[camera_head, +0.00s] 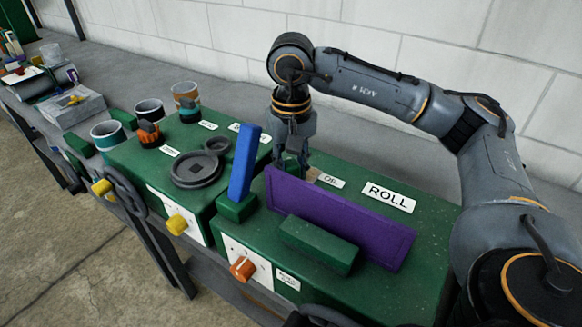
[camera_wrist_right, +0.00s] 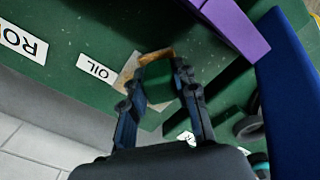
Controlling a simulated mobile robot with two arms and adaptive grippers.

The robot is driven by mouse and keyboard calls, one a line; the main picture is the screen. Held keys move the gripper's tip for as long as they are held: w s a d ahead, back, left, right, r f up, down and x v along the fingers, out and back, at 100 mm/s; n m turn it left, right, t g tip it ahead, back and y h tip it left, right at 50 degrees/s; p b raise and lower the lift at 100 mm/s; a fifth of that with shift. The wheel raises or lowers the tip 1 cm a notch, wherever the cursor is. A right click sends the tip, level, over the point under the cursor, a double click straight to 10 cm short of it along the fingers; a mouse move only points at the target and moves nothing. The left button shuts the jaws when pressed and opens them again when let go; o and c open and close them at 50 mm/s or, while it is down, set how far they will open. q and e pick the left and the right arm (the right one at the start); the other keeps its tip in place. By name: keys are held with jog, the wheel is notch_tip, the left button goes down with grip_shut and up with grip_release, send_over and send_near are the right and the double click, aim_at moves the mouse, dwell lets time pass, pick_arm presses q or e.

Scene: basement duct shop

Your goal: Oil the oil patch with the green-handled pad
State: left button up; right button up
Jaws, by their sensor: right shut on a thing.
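My right gripper (camera_head: 291,160) reaches down behind the purple panel and is shut on the green-handled pad. In the right wrist view, its two dark fingers (camera_wrist_right: 160,97) stand either side of the green handle (camera_wrist_right: 158,80). A brownish-yellow edge (camera_wrist_right: 157,55) shows at the handle's end; it looks like the pad. The tan oil patch (camera_wrist_right: 127,70) lies beside the OIL label (camera_wrist_right: 95,69), right next to the pad. In the head view, the patch (camera_head: 313,174) is partly hidden by the purple panel. I cannot tell whether the pad touches it. My left gripper is not in view.
The purple panel (camera_head: 335,217) stands in front of my right gripper, with a green block (camera_head: 318,244) before it. A blue upright bar (camera_head: 244,165) stands to the left. Dark round discs (camera_head: 196,170) and several cups lie farther left. The ROLL label (camera_head: 389,197) area is clear.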

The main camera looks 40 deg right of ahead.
jog(key=shift+d, duration=0.1)
